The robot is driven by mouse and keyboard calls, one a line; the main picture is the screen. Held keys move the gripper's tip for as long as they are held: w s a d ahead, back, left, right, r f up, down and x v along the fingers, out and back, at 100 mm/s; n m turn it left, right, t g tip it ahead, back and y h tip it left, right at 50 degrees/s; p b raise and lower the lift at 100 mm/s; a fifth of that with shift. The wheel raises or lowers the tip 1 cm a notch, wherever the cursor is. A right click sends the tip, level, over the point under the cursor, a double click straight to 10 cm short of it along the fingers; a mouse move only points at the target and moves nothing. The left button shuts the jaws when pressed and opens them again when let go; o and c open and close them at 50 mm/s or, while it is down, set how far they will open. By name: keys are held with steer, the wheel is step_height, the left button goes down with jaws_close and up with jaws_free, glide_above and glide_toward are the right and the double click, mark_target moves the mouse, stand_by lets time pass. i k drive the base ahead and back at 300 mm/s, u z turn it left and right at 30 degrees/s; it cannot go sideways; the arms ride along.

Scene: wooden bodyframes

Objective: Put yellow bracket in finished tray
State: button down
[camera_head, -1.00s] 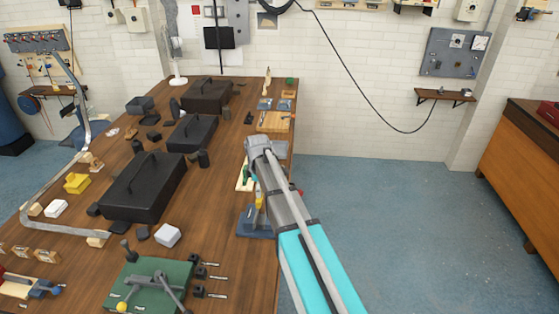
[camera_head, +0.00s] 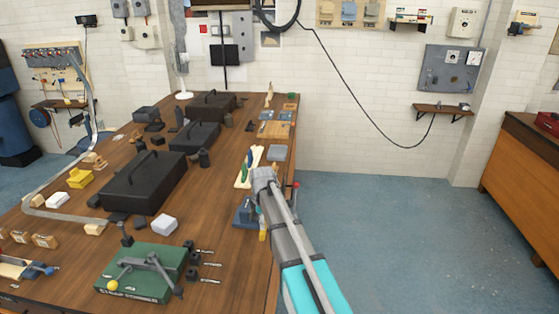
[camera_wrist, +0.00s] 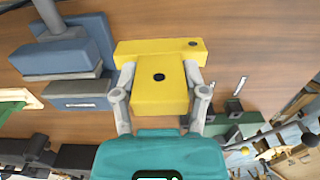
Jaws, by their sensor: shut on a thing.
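The yellow bracket (camera_wrist: 160,97) is between the two fingers of my gripper (camera_wrist: 160,76) in the wrist view. It has a wide bar with one dark hole and a block with another. In the head view a small part of the bracket (camera_head: 263,236) shows beside my arm, near the workbench's right edge; my fingers are mostly hidden there.
A blue vise (camera_head: 243,212) stands close left of my gripper; it is also in the wrist view (camera_wrist: 60,55). A green strap former (camera_head: 140,272) sits at the front. Black toolboxes (camera_head: 143,182) fill the bench's middle. Another yellow piece (camera_head: 80,179) lies far left.

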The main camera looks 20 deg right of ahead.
mark_target(278, 155)
steer(key=k, duration=1.35)
steer(key=z, duration=0.25)
steer(key=i, duration=0.65)
steer(key=z, duration=0.6)
steer(key=i, duration=0.65)
steer(key=z, duration=0.45)
steer(key=i, duration=1.3)
steer(key=u, duration=0.1)
